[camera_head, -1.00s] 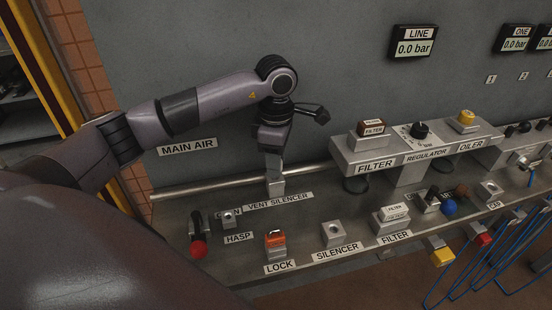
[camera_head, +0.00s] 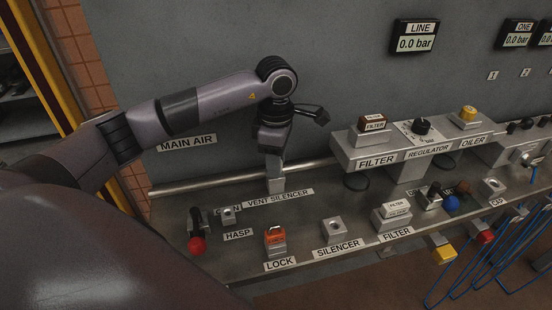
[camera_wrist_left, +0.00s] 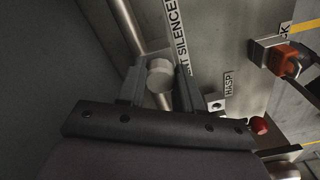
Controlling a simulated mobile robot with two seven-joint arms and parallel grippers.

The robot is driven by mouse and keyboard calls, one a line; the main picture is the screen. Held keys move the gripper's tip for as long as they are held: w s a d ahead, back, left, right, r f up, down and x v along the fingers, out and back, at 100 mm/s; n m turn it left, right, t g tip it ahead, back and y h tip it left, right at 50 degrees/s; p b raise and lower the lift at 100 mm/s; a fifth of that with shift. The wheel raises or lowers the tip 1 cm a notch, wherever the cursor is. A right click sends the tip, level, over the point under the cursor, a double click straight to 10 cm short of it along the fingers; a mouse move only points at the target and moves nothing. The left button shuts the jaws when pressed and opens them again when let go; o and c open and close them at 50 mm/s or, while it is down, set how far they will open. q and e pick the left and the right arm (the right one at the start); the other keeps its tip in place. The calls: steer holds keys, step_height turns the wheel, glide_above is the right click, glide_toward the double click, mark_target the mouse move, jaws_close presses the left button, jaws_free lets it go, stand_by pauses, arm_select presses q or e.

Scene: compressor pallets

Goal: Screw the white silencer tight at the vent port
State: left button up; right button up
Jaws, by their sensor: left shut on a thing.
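My left gripper (camera_head: 275,184) points down at the pipe just behind the VENT SILENCER label (camera_head: 279,198). In the left wrist view its two fingers are shut on the white silencer (camera_wrist_left: 160,76), a short pale round piece. The silencer lies over the metal pipe (camera_wrist_left: 125,25) in that view. The fingers hide the silencer in the head view. The vent port and its thread are hidden, so I cannot tell how far the silencer is seated. The SILENCER holder (camera_head: 333,229) on the bench is empty. My right gripper is not in view.
The orange lock (camera_head: 275,238), the hasp block (camera_head: 228,215) and a red-knobbed lever (camera_head: 197,244) stand in front of my left gripper. The filter and regulator unit (camera_head: 380,156) is to its right. The LINE display (camera_head: 415,38) reads 0.0 bar.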

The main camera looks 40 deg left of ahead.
arm_select(q)
steer(key=shift+f, duration=0.4)
steer(key=o, duration=1.1)
steer(key=shift+r, duration=0.15)
step_height(320, 180, up, 7)
steer(key=shift+b, duration=0.3)
